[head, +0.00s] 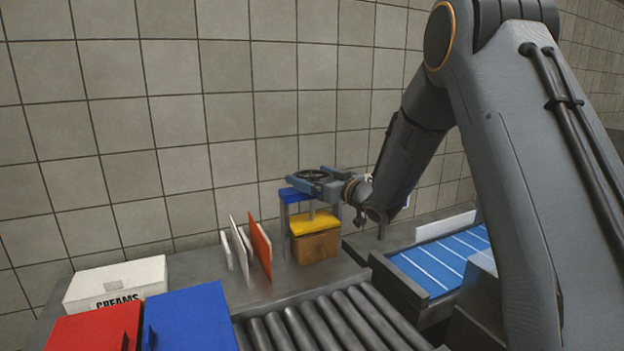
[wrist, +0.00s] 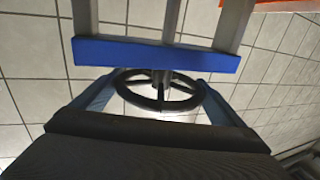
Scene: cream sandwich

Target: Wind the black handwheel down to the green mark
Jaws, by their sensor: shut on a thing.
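The black handwheel (head: 313,174) sits on top of a small press with a blue crossbar (head: 296,194) and grey posts. My gripper (head: 322,183) reaches in from the right and is shut on the handwheel. In the wrist view the handwheel (wrist: 160,90) shows its rim, spokes and hub between my two fingers, beside the blue crossbar (wrist: 155,54). Below the crossbar, a yellow plate (head: 313,223) rests on or just above a brown block (head: 316,246); I cannot tell which. I cannot make out a green mark in either view.
Upright white and orange boards (head: 260,247) stand just left of the press. A roller conveyor (head: 325,322) runs in front, and a blue belt (head: 440,262) lies to the right. A white box marked CREAMS (head: 117,282), a red bin (head: 95,328) and a blue bin (head: 190,318) are at the lower left.

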